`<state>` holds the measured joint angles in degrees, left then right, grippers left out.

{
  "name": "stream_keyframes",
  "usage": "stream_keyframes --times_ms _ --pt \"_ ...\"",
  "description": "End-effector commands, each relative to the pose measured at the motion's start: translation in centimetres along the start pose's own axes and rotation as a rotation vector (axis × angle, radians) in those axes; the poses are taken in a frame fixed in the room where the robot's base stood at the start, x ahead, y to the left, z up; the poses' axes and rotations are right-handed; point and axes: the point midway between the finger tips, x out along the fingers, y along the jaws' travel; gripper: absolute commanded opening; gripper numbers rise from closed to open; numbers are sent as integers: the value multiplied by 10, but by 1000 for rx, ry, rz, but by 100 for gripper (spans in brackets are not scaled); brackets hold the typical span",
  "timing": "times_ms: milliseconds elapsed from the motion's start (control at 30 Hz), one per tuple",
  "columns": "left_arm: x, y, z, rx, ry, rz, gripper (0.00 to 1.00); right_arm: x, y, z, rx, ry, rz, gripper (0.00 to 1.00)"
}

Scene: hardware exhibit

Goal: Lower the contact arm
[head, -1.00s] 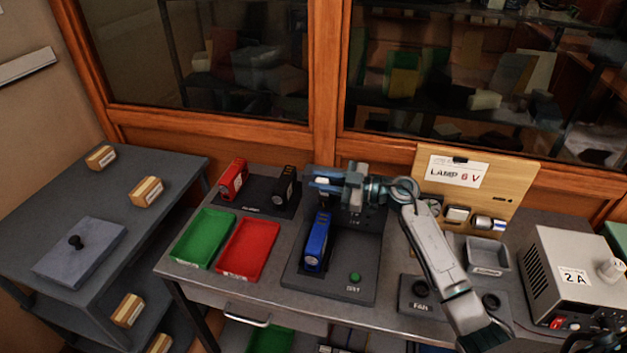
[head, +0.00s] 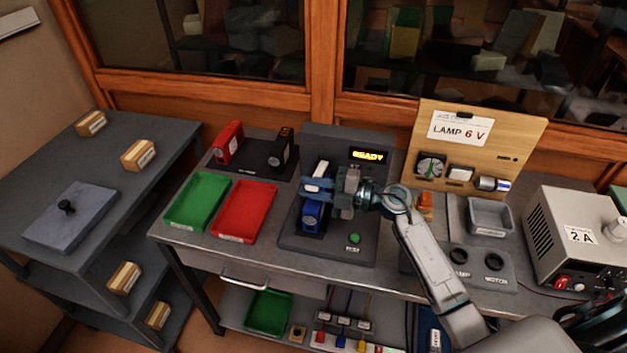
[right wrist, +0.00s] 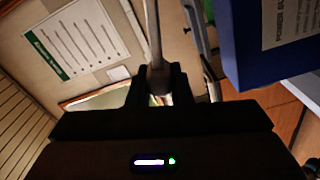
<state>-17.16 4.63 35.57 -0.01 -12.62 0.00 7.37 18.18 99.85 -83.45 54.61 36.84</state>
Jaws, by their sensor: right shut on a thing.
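The dark test stand (head: 355,218) on the bench has a lit yellow READY display (head: 369,156) and a green button (head: 354,238). A blue block (head: 313,214) sits upright in it. The contact arm shows as a pale bar (head: 320,171) just above the block, mostly hidden by my right gripper. My right gripper (head: 317,187) is shut on the contact arm, low over the block's top. In the right wrist view its fingers (right wrist: 158,82) close around a thin grey rod (right wrist: 152,35), and the blue block (right wrist: 240,45) is close by. Contact with the block cannot be told.
A green tray (head: 198,201) and a red tray (head: 245,211) lie left of the stand, with a red block (head: 229,142) and a black block (head: 281,150) behind. A lamp board (head: 475,150), a grey bin (head: 489,216) and a power supply (head: 580,235) stand right.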

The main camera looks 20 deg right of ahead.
Motion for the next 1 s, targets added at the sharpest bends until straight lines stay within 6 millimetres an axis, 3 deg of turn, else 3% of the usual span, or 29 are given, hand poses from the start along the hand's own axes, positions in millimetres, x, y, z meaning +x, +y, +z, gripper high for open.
stream_keyframes --times_ms 300,867,900,1000 --pt "11 1 0 0 -1 0 58 0 -21 2 -38 -1 -1 0" --pt "12 1 0 0 0 0 58 0 -25 3 -34 -2 -3 0" --pt "12 1 0 0 0 0 58 0 -25 3 -34 -2 -3 22" --pt "11 1 0 0 -1 0 58 0 -25 3 -35 -2 -2 41"
